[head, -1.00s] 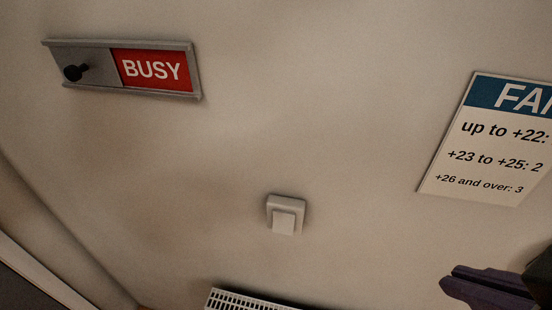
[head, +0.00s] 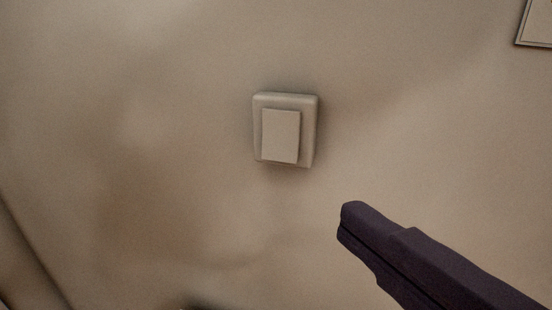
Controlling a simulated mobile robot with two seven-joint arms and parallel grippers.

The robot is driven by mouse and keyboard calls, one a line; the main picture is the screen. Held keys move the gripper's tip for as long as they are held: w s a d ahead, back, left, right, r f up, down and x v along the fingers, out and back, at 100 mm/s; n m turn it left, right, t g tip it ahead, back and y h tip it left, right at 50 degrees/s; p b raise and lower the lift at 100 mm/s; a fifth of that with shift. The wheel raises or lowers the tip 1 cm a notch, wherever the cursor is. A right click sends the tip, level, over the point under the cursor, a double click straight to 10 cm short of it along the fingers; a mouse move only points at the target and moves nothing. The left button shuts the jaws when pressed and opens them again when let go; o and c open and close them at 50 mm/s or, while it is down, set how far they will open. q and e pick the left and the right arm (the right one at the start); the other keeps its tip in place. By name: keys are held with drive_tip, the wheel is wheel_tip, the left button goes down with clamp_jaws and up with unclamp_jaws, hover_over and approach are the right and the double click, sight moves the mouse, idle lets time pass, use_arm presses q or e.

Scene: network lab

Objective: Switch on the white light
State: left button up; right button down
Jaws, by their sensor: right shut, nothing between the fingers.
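A light-coloured wall switch (head: 281,136) with a square frame and a raised rocker is on the beige wall, near the middle of the head view. My right gripper (head: 352,222) comes in from the lower right. Its dark fingers are shut and empty. In the picture the fingertips are below and to the right of the switch, apart from it. How far they are from the wall is hard to tell. My left gripper is not in view. No lamp shows.
The corner of a framed sign (head: 535,24) shows at the top right. A dark edge runs down the lower left. A dark object just shows at the bottom. The wall around the switch is clear.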

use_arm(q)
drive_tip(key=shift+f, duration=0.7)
use_arm(e)
drive_tip(key=shift+s+a+f+n+y, duration=0.25)
drive_tip(key=shift+a+f+n+y, duration=0.15)
drive_tip(key=shift+n, duration=0.1)
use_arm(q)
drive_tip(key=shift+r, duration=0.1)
use_arm(e)
drive_tip(key=shift+w, duration=0.1)
drive_tip(key=p, duration=0.2)
approach(268, 153)
drive_tip(key=a+x, duration=0.1)
drive_tip(key=x, duration=0.4)
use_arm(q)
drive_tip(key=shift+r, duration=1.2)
use_arm(e)
drive_tip(key=shift+w+d, duration=0.3)
